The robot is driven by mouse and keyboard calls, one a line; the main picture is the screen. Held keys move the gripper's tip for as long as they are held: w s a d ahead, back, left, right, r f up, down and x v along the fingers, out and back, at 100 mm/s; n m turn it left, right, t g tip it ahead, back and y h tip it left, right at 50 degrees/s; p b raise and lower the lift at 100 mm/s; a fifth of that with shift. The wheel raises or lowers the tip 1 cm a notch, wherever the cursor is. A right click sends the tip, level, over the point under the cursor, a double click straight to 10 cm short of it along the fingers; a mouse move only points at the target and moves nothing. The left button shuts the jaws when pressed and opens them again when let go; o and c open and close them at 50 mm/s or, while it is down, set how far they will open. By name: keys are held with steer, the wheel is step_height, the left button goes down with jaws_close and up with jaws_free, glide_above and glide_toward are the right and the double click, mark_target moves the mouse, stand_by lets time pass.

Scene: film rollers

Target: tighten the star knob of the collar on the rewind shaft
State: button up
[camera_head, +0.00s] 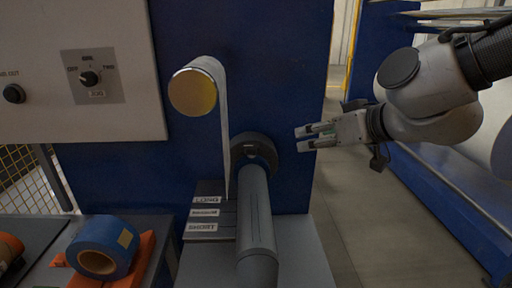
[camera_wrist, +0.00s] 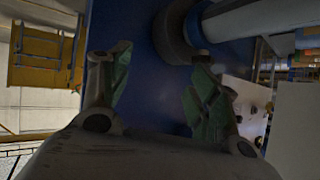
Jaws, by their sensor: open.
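The rewind shaft (camera_head: 257,215) is a grey cylinder sticking out from the blue machine face toward the head camera. A dark round collar (camera_head: 268,143) sits around its inner end; a small light mark shows on its front. I cannot make out the star knob in either view. My gripper (camera_head: 299,139) is open and empty, just right of the collar, its fingers pointing left and apart from it. In the wrist view, my gripper (camera_wrist: 160,62) shows green finger pads spread apart. The collar (camera_wrist: 174,32) and shaft (camera_wrist: 255,17) lie beyond the fingertips, toward the upper right.
A roller with a gold end (camera_head: 193,92) stands above the shaft, with a pale film strip (camera_head: 225,130) hanging from it. Labelled plates (camera_head: 205,212) lie left of the shaft. A blue tape roll (camera_head: 118,235) is at lower left. Open floor (camera_head: 345,215) lies right of the machine.

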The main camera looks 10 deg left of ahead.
steer(key=n+t+y, duration=0.1)
glide_toward(253, 147)
steer(key=shift+t, duration=0.4)
steer(key=x, duration=0.8)
steer(key=shift+w+a+f, duration=0.1)
steer(key=shift+a+f, duration=0.15)
steer(key=shift+f, duration=0.15)
steer(key=c, duration=1)
